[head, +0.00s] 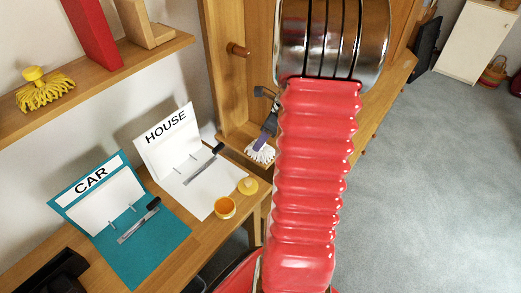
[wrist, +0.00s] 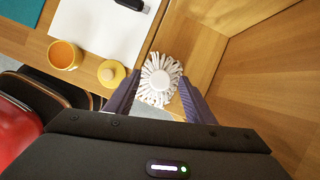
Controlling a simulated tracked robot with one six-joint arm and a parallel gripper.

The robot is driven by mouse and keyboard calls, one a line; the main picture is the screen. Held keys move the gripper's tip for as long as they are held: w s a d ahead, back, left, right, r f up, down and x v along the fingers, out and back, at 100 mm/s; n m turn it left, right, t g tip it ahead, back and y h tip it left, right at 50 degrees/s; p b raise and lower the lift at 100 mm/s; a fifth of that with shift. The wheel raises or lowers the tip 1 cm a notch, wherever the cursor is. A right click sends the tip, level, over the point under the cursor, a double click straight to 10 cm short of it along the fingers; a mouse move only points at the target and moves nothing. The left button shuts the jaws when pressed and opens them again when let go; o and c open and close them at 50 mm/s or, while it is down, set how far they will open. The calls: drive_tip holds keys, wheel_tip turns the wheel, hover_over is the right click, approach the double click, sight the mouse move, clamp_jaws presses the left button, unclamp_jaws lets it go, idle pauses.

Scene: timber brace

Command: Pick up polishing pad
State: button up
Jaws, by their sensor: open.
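A white round pad with a fringe of tassels lies on the wooden surface; I take it for the polishing pad (wrist: 161,68). It also shows in the head view (head: 264,154), partly beside my red arm. My gripper (wrist: 158,84) is open, with its purple fingers either side of the near part of the pad. In the head view my gripper (head: 261,143) is just above the pad. I cannot tell whether the fingers touch it. A similar yellow fringed pad with a knob (head: 45,90) sits on the wall shelf, away from my gripper.
A wooden upright panel (wrist: 262,70) stands close on the right in the wrist view. An orange cup (wrist: 65,55) and its yellow lid (wrist: 111,73) stand to the left. A white HOUSE board (head: 168,140) and a teal CAR board (head: 160,245) are further left.

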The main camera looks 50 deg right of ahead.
drive_tip(key=shift+x, duration=1.35)
drive_tip(key=shift+c, duration=0.3)
clamp_jaws()
drive_tip(key=shift+d+r, duration=0.1)
drive_tip(key=shift+r, duration=0.05)
wheel_tip(320, 180, up, 10)
drive_tip(key=shift+f, duration=0.1)
